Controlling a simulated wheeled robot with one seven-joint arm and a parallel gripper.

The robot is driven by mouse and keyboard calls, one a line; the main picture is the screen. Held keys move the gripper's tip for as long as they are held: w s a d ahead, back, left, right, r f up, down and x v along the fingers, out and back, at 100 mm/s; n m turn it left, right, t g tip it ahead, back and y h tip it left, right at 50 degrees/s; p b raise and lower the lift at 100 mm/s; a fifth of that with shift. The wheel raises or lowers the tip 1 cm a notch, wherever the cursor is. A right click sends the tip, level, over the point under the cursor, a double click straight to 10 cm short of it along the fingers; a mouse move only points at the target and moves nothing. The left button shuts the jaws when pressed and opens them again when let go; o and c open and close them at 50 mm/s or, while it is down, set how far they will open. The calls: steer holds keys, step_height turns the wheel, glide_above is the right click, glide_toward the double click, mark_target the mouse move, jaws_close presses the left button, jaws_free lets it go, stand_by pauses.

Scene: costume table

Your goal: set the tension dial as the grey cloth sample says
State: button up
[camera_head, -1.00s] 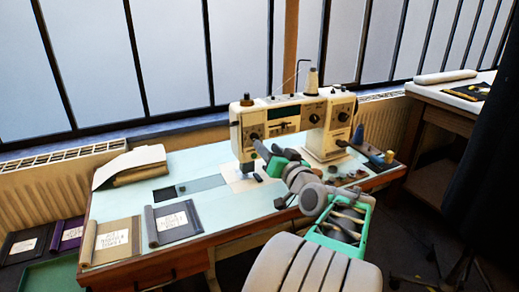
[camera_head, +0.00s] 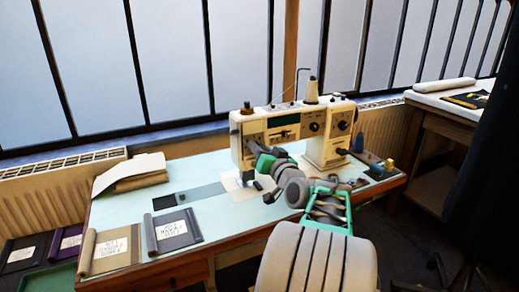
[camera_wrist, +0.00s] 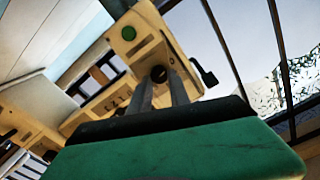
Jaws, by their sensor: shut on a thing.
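The cream sewing machine (camera_head: 284,130) stands on the pale blue table. My gripper (camera_head: 255,150) reaches its left head from the front; in the wrist view its two fingers (camera_wrist: 161,88) are shut on a small dark round dial (camera_wrist: 158,73) on the machine's face. In the head view my gripper mostly hides this dial. Its marks and setting cannot be read. The grey cloth sample (camera_head: 187,240), with a white label, lies at the table's front left. Its label's text is too small to read for certain.
A beige sample (camera_head: 95,262) lies left of the grey one. Folded cream cloth (camera_head: 133,172) lies at the back left. Two other dials are on the machine's right part (camera_head: 342,127). A thread cone (camera_head: 312,91) stands on top. Small items sit at the table's right end.

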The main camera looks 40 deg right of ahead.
jaws_close()
steer(key=shift+m, duration=0.4)
steer(key=shift+d+f+m+p, duration=0.1)
steer(key=shift+m+p, duration=1.3)
steer(key=shift+m, duration=0.85)
steer(key=shift+d+m+p, duration=0.1)
steer(key=shift+m+p, duration=1.3)
steer(key=shift+m, duration=0.85)
steer(key=o, duration=0.7)
jaws_free()
steer(key=shift+o, duration=0.2)
